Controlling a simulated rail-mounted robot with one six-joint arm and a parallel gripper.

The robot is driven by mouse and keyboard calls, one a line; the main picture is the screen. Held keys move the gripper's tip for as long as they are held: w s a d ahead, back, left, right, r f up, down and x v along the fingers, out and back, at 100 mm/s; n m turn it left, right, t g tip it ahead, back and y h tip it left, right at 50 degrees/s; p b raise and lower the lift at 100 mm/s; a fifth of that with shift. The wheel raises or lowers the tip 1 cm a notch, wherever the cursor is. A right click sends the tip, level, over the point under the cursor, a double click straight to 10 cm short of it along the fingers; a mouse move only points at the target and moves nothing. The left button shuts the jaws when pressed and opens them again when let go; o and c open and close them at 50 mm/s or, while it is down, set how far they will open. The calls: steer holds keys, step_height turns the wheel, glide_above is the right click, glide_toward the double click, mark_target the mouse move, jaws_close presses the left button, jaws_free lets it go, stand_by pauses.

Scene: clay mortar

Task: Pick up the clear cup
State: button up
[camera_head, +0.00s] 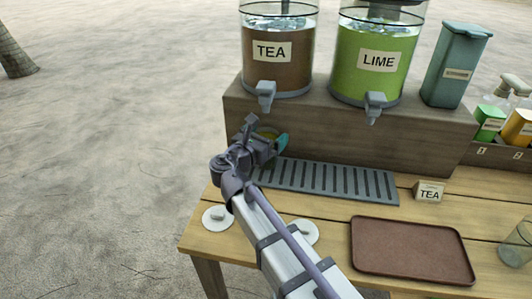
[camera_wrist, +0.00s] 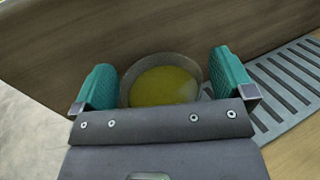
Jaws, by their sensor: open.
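A clear cup (camera_head: 516,246) stands on the table at the right edge of the head view, partly cut off. A second round cup (camera_wrist: 164,82) with a greyish translucent wall and yellow inside shows in the wrist view. It sits between the teal fingers of my gripper (camera_wrist: 165,80), and its near side is hidden by the gripper body. My gripper (camera_head: 270,140) is open around this cup, in front of the wooden riser at the drip tray's left end. In the head view my arm hides most of that cup. I cannot tell whether the fingers touch it.
A tea dispenser (camera_head: 280,65) and a lime dispenser (camera_head: 365,85) stand on the wooden riser (camera_head: 400,135), their taps overhanging. A slotted drip tray (camera_head: 335,184), a TEA card (camera_head: 428,193), a brown tray (camera_head: 408,252) and white lids (camera_head: 217,218) are on the table.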

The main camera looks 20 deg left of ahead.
steer(key=c, duration=1.6)
